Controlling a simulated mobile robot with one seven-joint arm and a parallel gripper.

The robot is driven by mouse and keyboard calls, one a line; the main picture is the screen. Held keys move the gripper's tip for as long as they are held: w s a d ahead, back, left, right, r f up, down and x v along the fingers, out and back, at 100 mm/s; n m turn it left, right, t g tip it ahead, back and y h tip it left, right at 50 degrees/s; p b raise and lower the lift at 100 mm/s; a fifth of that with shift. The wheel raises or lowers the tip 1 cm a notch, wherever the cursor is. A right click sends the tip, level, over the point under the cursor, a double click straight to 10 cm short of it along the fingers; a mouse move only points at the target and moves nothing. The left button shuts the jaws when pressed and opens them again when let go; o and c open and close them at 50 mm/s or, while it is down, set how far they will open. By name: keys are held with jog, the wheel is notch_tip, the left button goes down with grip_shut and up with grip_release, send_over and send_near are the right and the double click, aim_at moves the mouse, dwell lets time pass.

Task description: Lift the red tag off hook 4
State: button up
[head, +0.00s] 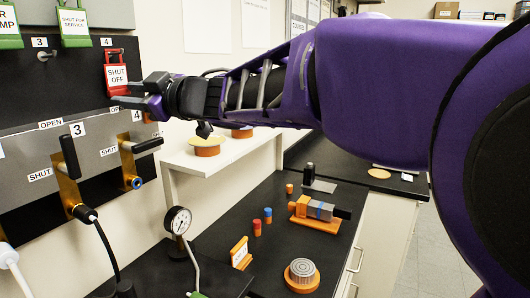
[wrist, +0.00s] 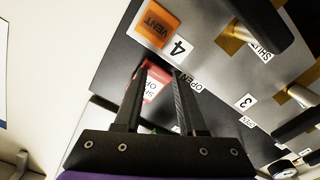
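The red tag (head: 117,75), marked SHUT OFF, hangs on the dark board under the label 4 at the upper left of the head view. Its hook is hard to make out. My gripper (head: 121,91) is beside the lower part of the tag, fingers pointing left toward the board. In the wrist view the red tag (wrist: 155,84) shows between and beyond the fingers of my gripper (wrist: 163,68), partly hidden by the left finger. The fingers are apart with a gap between them. I cannot tell whether either touches the tag.
Hook 3 (head: 46,55) is bare. Green tags (head: 73,22) hang above. Valve handles (head: 68,160) stick out from the grey panel below. An orange VENT block (wrist: 155,26) is near the label 4. A white shelf (head: 215,152) and a dark bench (head: 285,215) lie right.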

jog(key=shift+w+a, duration=0.35)
jog(key=shift+w, duration=0.05)
jog(key=shift+w+a, duration=0.1)
jog(key=shift+a, duration=0.2)
jog(key=shift+r, duration=0.15)
jog(key=shift+a, duration=0.1)
jog(key=shift+a+p, duration=0.1)
jog(key=shift+p, duration=0.2)
jog(key=shift+s, duration=0.2)
jog(key=shift+c, duration=0.2)
jog(key=shift+s, duration=0.1)
grip_shut()
jog(key=shift+a, duration=0.1)
jog(key=shift+f, duration=0.25)
